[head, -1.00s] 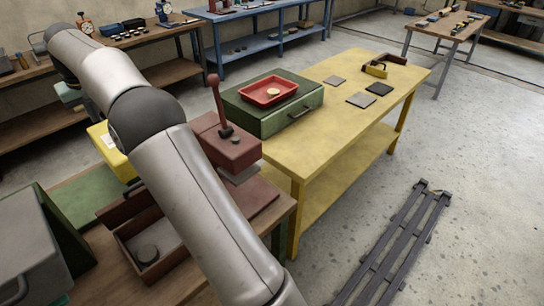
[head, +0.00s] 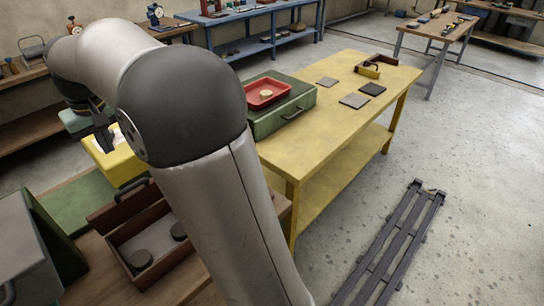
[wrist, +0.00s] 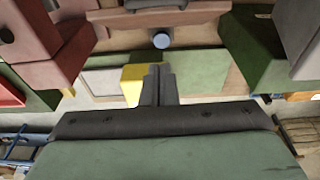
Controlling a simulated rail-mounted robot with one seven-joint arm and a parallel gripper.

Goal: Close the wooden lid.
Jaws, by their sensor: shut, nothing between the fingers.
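The wooden box (head: 137,281) stands on the brown bench at the lower left of the head view. Its wooden lid (head: 113,210), with a dark handle, stands open at the box's far side. In the wrist view my gripper's fingers (wrist: 157,72) are together and empty. A brown wooden strip crosses the top there; I cannot tell whether it is the lid.
A grey case (head: 20,262) and a dark green panel (head: 62,235) stand left of the wooden box. A yellow table (head: 330,115) holds a green case (head: 270,122) with a red tray (head: 266,88). A grey rack (head: 392,245) lies on the floor.

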